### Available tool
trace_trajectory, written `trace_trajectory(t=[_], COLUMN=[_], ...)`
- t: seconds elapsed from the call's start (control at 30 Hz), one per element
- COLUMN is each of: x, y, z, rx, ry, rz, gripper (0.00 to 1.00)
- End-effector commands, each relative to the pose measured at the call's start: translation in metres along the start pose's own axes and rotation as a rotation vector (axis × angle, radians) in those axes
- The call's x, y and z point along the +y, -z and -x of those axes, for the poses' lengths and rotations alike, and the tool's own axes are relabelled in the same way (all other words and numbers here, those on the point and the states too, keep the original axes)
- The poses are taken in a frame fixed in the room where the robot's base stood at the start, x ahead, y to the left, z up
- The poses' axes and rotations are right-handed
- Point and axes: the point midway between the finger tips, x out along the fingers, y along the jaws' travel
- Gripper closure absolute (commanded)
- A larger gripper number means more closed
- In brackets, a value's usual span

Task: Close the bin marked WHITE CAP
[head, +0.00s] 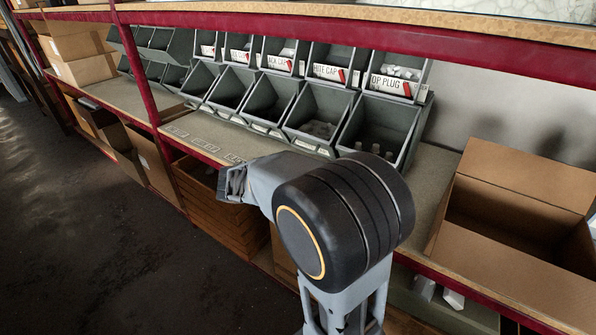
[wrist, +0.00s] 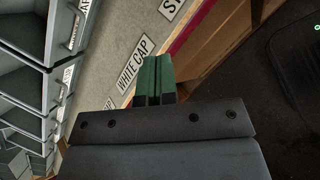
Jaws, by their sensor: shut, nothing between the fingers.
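In the head view, a grey bin (head: 329,73) in the upper row has a label reading "ITE CAP", its first letters not readable. Pale items show above its label, so its mouth looks open. In the wrist view, a flat white label reading WHITE CAP (wrist: 135,63) lies on the shelf top, beside other labels. My gripper (wrist: 154,62) has green fingers shut together and empty, next to that label and near the shelf's front edge. It also shows in the head view (head: 231,184), left of and below the bins and apart from them.
Several other grey bins (head: 375,130) stand in two rows; the lower ones are open at the front. An open cardboard box (head: 515,225) sits at right on the shelf. A red beam (head: 450,55) crosses above the bins. The floor (head: 90,230) at left is clear.

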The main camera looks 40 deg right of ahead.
Motion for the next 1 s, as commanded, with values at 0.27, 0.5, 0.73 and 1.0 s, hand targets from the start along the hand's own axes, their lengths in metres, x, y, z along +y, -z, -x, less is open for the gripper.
trace_trajectory(t=[0.27, 0.5, 0.73, 1.0], x=[0.056, 0.081, 0.099, 0.126], y=[0.068, 0.096, 0.090, 0.074], z=[-0.065, -0.077, -0.101, -0.142], rx=[-0.358, -0.492, -0.508, -0.506], ry=[-0.296, -0.412, -0.425, -0.424], rz=[0.512, 0.685, 0.702, 0.700], gripper=[1.00, 1.00, 1.00, 1.00])
